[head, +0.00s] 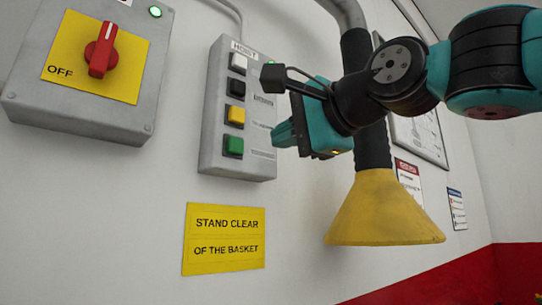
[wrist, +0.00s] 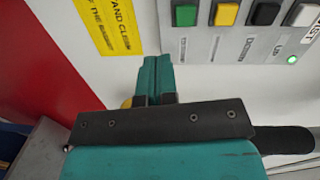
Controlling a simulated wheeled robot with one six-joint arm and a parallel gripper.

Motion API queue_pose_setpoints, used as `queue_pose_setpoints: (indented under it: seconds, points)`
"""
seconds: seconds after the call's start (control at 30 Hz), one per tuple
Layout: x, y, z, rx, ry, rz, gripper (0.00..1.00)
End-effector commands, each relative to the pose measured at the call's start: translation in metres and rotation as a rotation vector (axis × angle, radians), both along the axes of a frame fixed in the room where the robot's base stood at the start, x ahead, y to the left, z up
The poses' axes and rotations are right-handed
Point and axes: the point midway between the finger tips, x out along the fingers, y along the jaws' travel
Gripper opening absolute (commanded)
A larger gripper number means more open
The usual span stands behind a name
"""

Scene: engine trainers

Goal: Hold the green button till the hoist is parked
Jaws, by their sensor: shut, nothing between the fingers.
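The hoist panel (head: 210,120) is a grey box on the white wall with a column of white, black, yellow and green buttons. The green button (head: 234,146) is lowest in the head view; it also shows at the top of the wrist view (wrist: 186,15). My gripper (head: 278,134) is shut and empty. In the head view its tips overlap the panel's right edge, to the right of the green button. In the wrist view the shut fingers (wrist: 154,62) lie below and left of the button, apart from it. The hoist itself is not identifiable.
A yellow "stand clear of the basket" sign (head: 224,239) is below the panel. A red rotary switch (head: 101,50) marked OFF is on a box at left. A yellow cone-shaped hood (head: 385,212) on a black hose hangs at right. A lit green lamp (wrist: 292,60) is on the panel.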

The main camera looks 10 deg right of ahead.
Motion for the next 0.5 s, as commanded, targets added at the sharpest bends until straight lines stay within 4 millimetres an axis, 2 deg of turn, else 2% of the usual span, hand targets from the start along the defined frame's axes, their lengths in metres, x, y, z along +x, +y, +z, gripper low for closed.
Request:
queue_pose_setpoints:
  seconds: [0.03, 0.13, 0.5]
  points:
    - [-0.002, -0.002, 0.012, 0.051, -0.007, -0.007, 0.00]
    - [-0.004, -0.006, 0.025, 0.111, -0.011, -0.014, 0.00]
    - [-0.004, -0.005, 0.028, 0.123, -0.009, -0.013, 0.00]
